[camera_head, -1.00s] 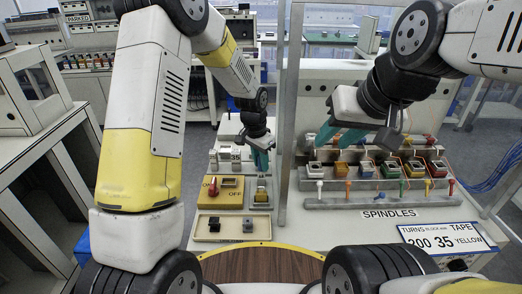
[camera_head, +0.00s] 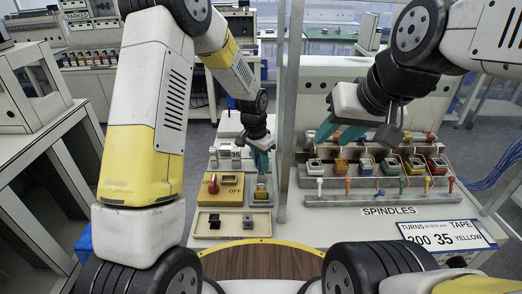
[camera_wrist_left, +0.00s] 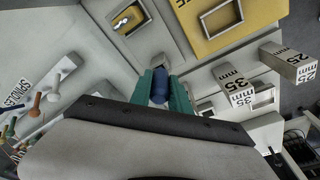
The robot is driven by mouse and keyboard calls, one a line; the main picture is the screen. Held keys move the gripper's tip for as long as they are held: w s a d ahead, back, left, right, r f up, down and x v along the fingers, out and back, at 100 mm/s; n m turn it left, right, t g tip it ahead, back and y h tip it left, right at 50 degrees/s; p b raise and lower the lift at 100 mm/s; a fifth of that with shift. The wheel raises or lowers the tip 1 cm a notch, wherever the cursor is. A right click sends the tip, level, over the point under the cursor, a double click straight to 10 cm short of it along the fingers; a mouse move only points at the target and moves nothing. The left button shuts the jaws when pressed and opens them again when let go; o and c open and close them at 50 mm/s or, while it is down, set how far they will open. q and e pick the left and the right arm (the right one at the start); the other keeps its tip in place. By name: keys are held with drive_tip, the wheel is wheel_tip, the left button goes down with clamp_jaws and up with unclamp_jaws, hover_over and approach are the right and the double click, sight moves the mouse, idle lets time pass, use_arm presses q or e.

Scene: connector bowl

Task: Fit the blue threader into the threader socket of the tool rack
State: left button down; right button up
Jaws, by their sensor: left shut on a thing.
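The blue threader (camera_wrist_left: 160,86) is upright between the green fingers of my left gripper (camera_wrist_left: 162,92) in the left wrist view. My left gripper (camera_head: 261,160) is shut on it, and the fingers hide part of it. In the head view the gripper hangs just above a small grey rack (camera_head: 262,204), between the yellow switch box and the clear divider. In the left wrist view this grey rack (camera_wrist_left: 148,38) has an opening with a yellow and dark piece; I cannot tell which opening is the threader socket. My right gripper (camera_head: 340,132) is open and appears empty above the spindle rack.
The yellow switch box (camera_head: 229,190) with a red knob stands left of the grey rack. A beige tray (camera_head: 232,233) with dark blocks lies in front. Grey size blocks (camera_wrist_left: 234,88) stand nearby. A clear divider (camera_head: 288,110) separates this side from the spindle rack (camera_head: 385,197).

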use_arm(q)
drive_tip(key=shift+f, duration=0.75)
drive_tip(key=c, duration=1.1)
unclamp_jaws()
drive_tip(key=shift+c, duration=0.2)
wheel_tip(320, 180, up, 8)
drive_tip(key=shift+s+a+f, duration=0.15)
drive_tip(key=shift+s+a, duration=0.3)
